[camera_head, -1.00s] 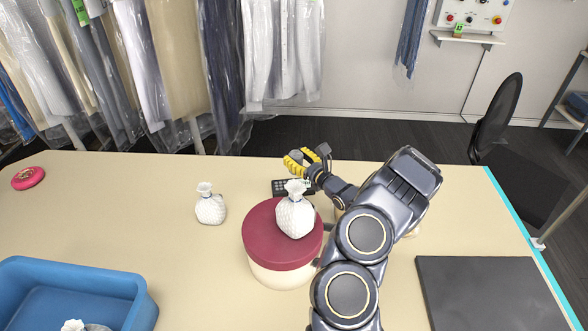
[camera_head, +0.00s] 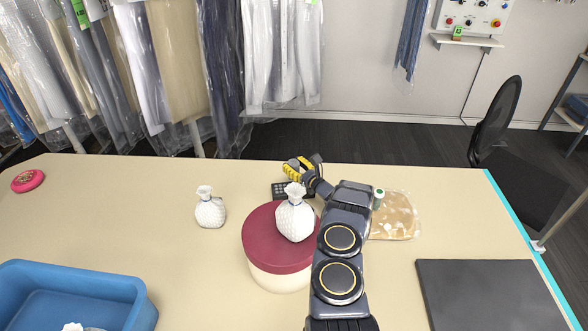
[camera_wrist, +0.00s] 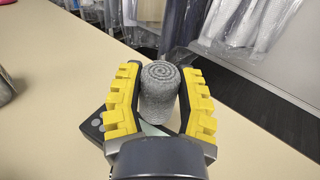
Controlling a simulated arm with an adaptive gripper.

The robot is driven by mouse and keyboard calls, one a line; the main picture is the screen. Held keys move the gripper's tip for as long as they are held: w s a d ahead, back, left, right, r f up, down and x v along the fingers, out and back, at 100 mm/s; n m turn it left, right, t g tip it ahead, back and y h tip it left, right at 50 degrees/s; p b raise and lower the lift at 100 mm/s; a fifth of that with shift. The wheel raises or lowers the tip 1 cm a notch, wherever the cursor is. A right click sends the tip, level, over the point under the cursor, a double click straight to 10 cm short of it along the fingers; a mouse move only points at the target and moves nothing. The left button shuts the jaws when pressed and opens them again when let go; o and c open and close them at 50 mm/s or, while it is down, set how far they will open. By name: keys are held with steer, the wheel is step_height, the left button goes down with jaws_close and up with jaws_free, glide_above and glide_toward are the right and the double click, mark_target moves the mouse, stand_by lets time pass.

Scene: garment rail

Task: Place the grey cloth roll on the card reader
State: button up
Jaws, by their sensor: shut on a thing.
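The grey cloth roll (camera_wrist: 159,92) stands upright between the yellow fingers of my gripper (camera_wrist: 159,98) in the wrist view, with its spiral end facing up. My gripper is shut on it. In the head view my gripper (camera_head: 301,168) is at the back of the table, just above the card reader (camera_head: 284,190), a dark keypad partly covered by a white bag. In the wrist view the card reader (camera_wrist: 94,125) shows beside and under the left finger. I cannot tell whether the roll touches it. The roll is mostly hidden in the head view.
A white bag (camera_head: 295,218) sits on a red-lidded round box (camera_head: 262,238), close in front of the card reader. Another white bag (camera_head: 210,211) stands left.

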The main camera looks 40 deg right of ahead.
mark_target(297, 170)
steer(key=shift+f, duration=0.75)
steer(key=o, duration=0.8)
steer(key=shift+f, duration=0.1)
steer(key=s, duration=0.5)
steer(key=shift+s+a+r, duration=0.15)
steer(key=shift+r, duration=0.25)
step_height(297, 170, up, 6)
steer(key=shift+r, duration=0.25)
